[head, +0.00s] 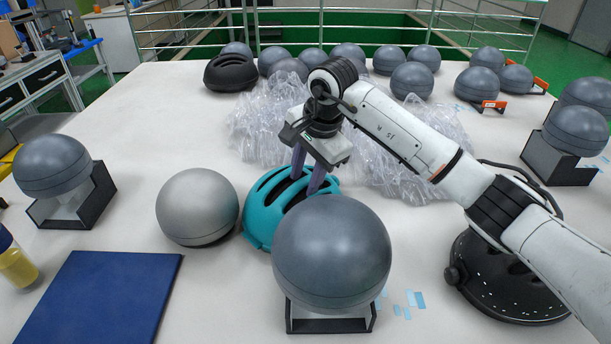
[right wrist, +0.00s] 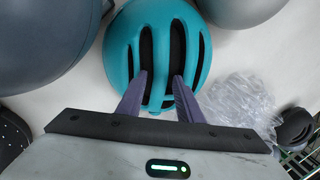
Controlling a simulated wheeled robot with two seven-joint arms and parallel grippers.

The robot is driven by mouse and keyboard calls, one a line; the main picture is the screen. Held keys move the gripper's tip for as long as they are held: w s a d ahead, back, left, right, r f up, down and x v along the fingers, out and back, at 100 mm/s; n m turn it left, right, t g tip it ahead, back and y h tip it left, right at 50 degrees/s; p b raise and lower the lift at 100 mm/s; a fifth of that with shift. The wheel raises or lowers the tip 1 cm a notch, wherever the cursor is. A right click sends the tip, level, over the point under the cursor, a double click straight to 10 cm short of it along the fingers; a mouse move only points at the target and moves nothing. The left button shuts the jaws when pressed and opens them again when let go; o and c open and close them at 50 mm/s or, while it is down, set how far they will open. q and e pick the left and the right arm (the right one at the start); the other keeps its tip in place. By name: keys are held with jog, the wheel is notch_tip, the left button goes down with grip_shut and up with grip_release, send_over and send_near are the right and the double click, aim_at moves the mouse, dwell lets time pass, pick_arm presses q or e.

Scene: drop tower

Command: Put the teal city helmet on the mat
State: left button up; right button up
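The teal helmet (head: 262,222) rests on the white table, partly hidden behind a large grey sphere in the head view. It also shows in the right wrist view (right wrist: 120,55), with long dark vents. My right gripper (head: 305,188) reaches down from above onto the helmet. Its two purple fingers (right wrist: 161,76) are apart at two vents, with the teal rib between them. A gap seems to show between fingers and rib, and contact is not clear. The dark blue mat (head: 100,300) lies bare at the front left. My left gripper is not in view.
A grey sphere on a black stand (head: 332,255) stands right in front of the helmet. A light grey sphere (head: 197,206) stands close on its left, between helmet and mat. Clear plastic wrap (head: 265,120) lies behind. A black helmet (head: 510,280) is at the right.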

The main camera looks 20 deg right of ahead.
jog(key=shift+r, duration=0.1)
jog(key=v, duration=1.2)
jog(key=x, duration=0.9)
jog(key=shift+w+f, duration=0.15)
jog(key=shift+f, duration=0.15)
jog(key=shift+a, duration=0.15)
